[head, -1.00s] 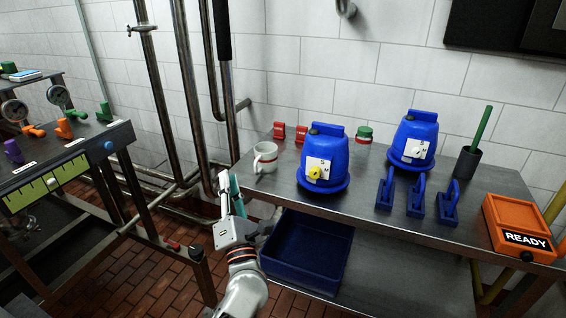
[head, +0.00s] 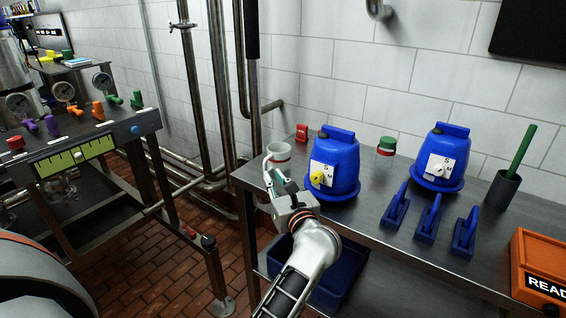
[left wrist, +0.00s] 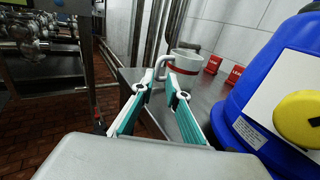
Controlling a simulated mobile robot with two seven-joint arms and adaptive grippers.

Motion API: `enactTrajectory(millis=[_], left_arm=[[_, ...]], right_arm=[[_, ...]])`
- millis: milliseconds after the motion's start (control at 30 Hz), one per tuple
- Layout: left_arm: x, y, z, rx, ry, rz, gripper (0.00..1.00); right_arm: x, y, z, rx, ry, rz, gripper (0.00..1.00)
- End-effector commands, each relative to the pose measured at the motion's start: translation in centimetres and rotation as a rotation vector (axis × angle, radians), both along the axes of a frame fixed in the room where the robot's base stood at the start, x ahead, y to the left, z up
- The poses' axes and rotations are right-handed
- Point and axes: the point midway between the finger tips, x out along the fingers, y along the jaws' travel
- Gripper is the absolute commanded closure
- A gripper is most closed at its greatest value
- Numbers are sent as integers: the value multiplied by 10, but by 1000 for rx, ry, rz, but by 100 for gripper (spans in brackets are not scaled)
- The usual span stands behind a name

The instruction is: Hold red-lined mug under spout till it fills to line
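A white mug with a red line (head: 279,156) stands upright at the left end of the steel table. Its handle faces left. In the left wrist view the mug (left wrist: 184,64) is just beyond my fingertips, with the handle nearest them. My left gripper (head: 276,182) is at the table's left edge, in front of the mug. Its two teal-and-white fingers (left wrist: 160,84) are apart, with nothing clearly held between them. I cannot tell whether a fingertip touches the handle. My right gripper is not in view. I cannot clearly make out the spout.
A blue domed housing with a yellow knob (head: 334,165) stands close right of the mug. Blue handled blocks (head: 429,218) stand farther right. A valve bench (head: 90,150) is left, across open floor.

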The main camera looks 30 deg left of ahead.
Motion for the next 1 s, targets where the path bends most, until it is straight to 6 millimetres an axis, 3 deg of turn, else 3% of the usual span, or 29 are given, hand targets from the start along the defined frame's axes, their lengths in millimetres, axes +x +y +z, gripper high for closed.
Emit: enactTrajectory(millis=[500,833,900,1000], left_arm=[[35,52,-1,6,1,1,85],[39,58,-1,3,1,0,85],[39,58,-1,3,1,0,100],[39,58,-1,3,1,0,100]], right_arm=[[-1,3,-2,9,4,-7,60],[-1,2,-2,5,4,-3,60],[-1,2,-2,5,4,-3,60],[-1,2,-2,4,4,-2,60]])
